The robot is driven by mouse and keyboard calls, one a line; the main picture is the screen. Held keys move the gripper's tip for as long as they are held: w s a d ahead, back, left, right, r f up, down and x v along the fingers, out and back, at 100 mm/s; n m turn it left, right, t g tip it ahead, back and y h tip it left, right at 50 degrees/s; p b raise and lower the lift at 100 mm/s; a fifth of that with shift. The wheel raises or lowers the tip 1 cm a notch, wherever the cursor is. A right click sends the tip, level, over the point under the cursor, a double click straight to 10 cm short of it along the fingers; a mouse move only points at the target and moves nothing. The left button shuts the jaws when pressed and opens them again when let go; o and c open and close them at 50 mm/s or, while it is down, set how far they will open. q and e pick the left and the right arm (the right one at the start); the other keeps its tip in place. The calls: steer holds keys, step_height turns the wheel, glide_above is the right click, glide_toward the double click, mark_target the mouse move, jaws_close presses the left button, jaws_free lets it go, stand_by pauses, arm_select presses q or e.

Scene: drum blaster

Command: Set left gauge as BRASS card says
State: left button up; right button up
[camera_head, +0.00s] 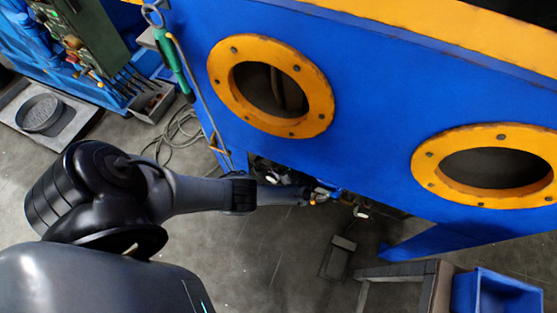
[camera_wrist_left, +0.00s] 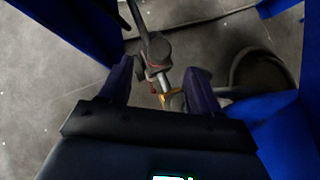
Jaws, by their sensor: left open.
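My left gripper (camera_wrist_left: 160,74) is open in the left wrist view, with one dark finger on each side of a metal fitting (camera_wrist_left: 165,84). The fitting has a brass-coloured piece and a small red part, and hangs below a round dark body (camera_wrist_left: 155,48) on a pipe. I cannot tell whether the fingers touch it. In the head view my left arm reaches in from the left to the lower edge of the blue cabinet (camera_head: 370,125), where its gripper is small and hard to make out. No readable gauge face or BRASS card shows. My right gripper is out of view.
Two orange port rings (camera_head: 225,92) (camera_head: 427,180) are on the cabinet. A green-handled tool (camera_head: 174,62) and a hose hang at its left corner. A blue bin (camera_head: 497,295) stands at lower right. Cables (camera_head: 180,130) lie on the floor. Blue panels flank the gripper in the wrist view.

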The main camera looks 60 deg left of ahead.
arm_select(q)
steer(key=shift+p+v, duration=0.35)
steer(key=shift+v, duration=0.65)
